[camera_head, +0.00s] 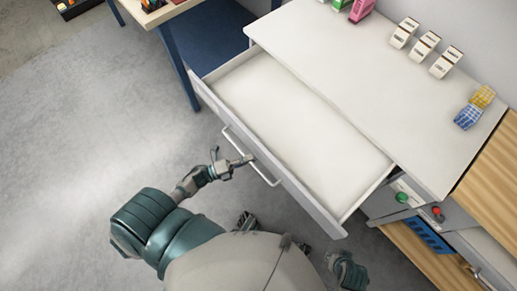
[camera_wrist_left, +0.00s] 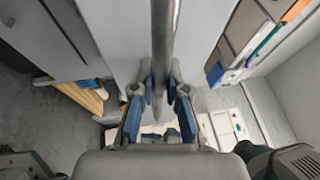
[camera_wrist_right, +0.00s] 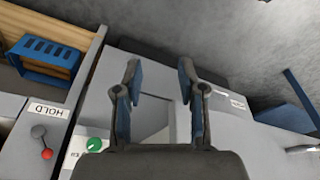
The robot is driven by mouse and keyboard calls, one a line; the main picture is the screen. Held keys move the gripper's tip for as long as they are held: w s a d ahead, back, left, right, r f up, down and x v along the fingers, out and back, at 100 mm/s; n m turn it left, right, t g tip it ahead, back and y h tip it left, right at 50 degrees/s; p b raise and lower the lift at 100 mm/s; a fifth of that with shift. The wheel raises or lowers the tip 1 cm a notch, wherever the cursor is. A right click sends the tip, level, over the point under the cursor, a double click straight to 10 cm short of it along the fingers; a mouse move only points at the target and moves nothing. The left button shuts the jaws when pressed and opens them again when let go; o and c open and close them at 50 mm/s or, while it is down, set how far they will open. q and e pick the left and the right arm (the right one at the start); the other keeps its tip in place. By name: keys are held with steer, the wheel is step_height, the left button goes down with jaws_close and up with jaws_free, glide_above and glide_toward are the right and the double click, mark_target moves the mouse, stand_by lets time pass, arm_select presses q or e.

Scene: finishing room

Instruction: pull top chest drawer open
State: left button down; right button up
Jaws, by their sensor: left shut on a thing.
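The top chest drawer (camera_head: 300,125) is pulled well out of the chest (camera_head: 340,70), and its white inside looks empty. Its bar handle (camera_head: 268,177) runs along the front panel. My left gripper (camera_head: 246,160) is at the handle near its middle, shut on the bar. In the left wrist view the bar (camera_wrist_left: 163,50) passes between the fingers (camera_wrist_left: 160,92). My right gripper (camera_wrist_right: 160,80) is open and empty in the right wrist view. In the head view only part of my right arm shows at the bottom.
The grey floor at left is clear.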

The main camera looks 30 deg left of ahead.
arm_select(q)
steer(key=shift+s+a+f, duration=0.15)
steer(key=shift+s, duration=0.4)
steer(key=shift+s+a+f, duration=0.1)
steer(key=shift+s+a, duration=0.05)
steer(key=shift+s, duration=0.35)
arm_select(e)
steer(key=shift+s+a+f, duration=0.1)
steer(key=shift+f, duration=0.25)
arm_select(q)
steer(key=c, duration=1.3)
jaws_free()
steer(key=shift+c, duration=0.2)
steer(key=shift+o, duration=0.8)
steer(key=shift+w, duration=0.15)
steer(key=shift+a+r, duration=0.1)
steer(key=v, duration=1.2)
